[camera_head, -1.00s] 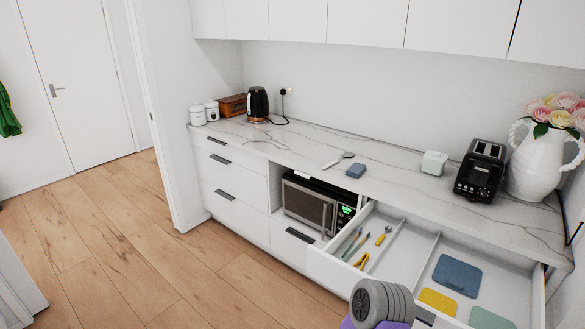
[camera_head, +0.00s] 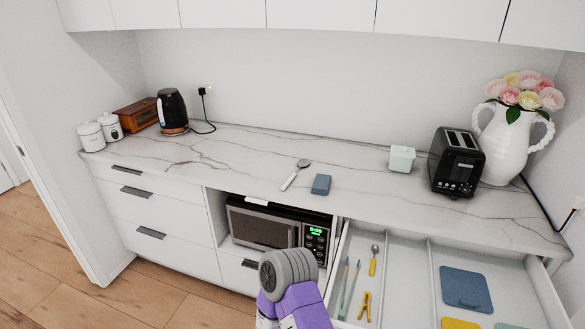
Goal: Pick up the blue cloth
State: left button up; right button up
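A small folded blue cloth (camera_head: 321,184) lies on the marble counter, just right of a spoon-like utensil (camera_head: 296,174). A second, flat blue piece (camera_head: 466,288) lies in the right part of the open drawer; I cannot tell whether it is cloth or a board. Part of one of my arms, grey and purple, rises at the bottom middle in front of the microwave. Neither of my grippers is in view.
The open drawer (camera_head: 432,275) juts out below the counter, with cutlery and yellow clips inside. A microwave (camera_head: 275,228) sits left of it. A pale green box (camera_head: 401,158), black toaster (camera_head: 456,162) and flower vase (camera_head: 505,145) stand right. A kettle (camera_head: 172,110) stands left.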

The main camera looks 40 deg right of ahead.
aim_at(322, 184)
jog(key=i, duration=2.2)
jog(key=z, duration=3.4)
